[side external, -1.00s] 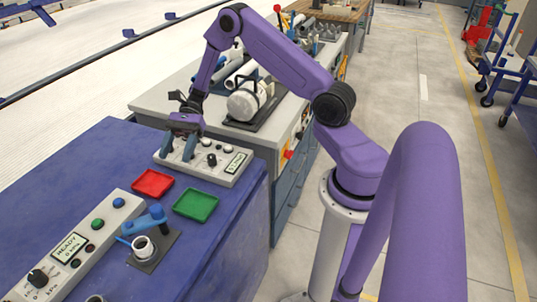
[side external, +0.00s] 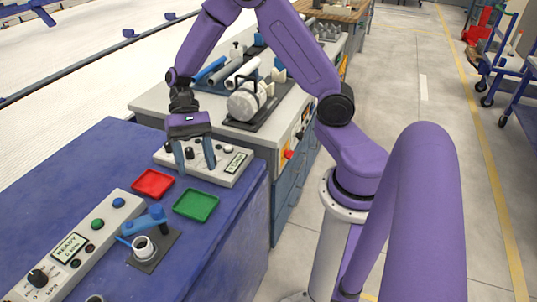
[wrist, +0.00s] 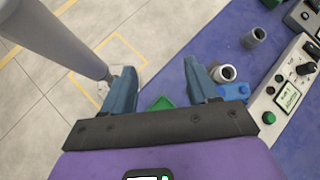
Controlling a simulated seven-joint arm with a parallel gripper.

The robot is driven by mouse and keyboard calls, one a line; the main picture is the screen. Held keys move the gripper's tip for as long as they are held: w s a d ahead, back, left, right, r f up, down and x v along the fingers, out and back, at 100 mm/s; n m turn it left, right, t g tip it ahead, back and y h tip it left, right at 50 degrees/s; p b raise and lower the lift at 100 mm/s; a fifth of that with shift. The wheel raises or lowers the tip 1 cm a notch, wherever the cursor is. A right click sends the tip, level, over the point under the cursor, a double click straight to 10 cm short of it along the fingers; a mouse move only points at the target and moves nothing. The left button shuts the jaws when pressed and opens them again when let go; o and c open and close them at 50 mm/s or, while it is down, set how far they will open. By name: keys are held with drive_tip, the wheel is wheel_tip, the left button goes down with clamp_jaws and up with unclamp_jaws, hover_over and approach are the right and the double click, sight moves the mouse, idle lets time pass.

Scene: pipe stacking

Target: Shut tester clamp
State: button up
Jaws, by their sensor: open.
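The tester clamp (side external: 152,219) is a blue fitting on a dark plate on the blue bench. A short white pipe (side external: 143,247) stands upright beside its blue arm, and a thin light-blue handle points left. I cannot tell whether the clamp is shut. My gripper (side external: 195,168) points down with its fingers apart and empty, in front of the far control box and beyond the clamp. In the wrist view, the clamp (wrist: 232,91) and the pipe (wrist: 225,73) show just right of the right finger of my gripper (wrist: 153,52), partly hidden by it.
A red tray (side external: 153,183) and a green tray (side external: 196,205) lie between my gripper and the clamp. The tester panel (side external: 75,245), reading READY, is left of the clamp. The far control box (side external: 230,168) is behind my fingers. Another pipe (wrist: 254,37) stands on the bench.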

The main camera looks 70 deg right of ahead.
drive_tip(key=s+d+r+n+t+h, duration=0.1)
drive_tip(key=s+r+n+t+h, duration=0.1)
drive_tip(key=s+n, duration=0.6)
drive_tip(key=s+d+r+n+t+h, duration=0.1)
drive_tip(key=s+r+n+t+h, duration=0.1)
drive_tip(key=s+n+h, duration=0.3)
drive_tip(key=shift+s+d+r+n+t, duration=0.15)
drive_tip(key=shift+s+r+n+t, duration=0.3)
drive_tip(key=shift+s+n, duration=1.3)
drive_tip(key=shift+s, duration=0.1)
